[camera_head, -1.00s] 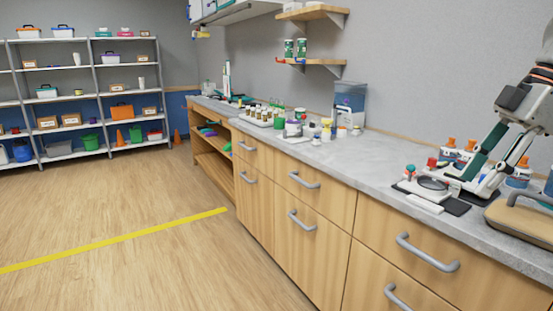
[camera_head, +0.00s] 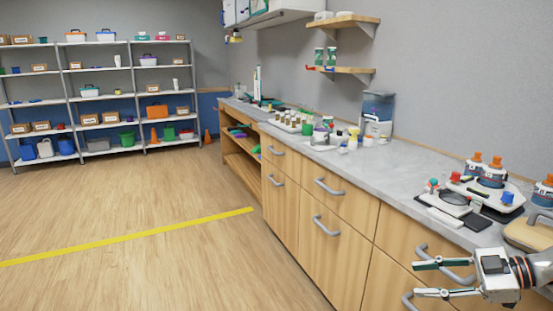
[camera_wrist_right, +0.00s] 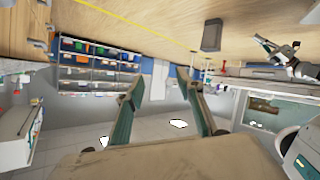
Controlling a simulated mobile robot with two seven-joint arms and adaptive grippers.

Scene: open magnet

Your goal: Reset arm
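My right gripper (camera_head: 418,279) is at the bottom right of the head view, in front of the drawer fronts and below the counter edge. Its two fingers are spread apart with nothing between them. The right wrist view also shows this gripper (camera_wrist_right: 160,78) with two separated green-and-dark fingers and an empty gap. A white-and-black jointed shape (camera_wrist_right: 285,58) at the upper right of the wrist view looks like my left arm with its gripper, but its fingers are too small to read. My left gripper does not show in the head view.
The counter (camera_head: 400,163) carries a white device (camera_head: 455,200), orange-capped bottles (camera_head: 491,173) and a tan board (camera_head: 530,233) at the right. Several drawer handles (camera_head: 326,226) stick out below. Shelves (camera_head: 100,90) stand at the back left. The wooden floor (camera_head: 120,210) is clear.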

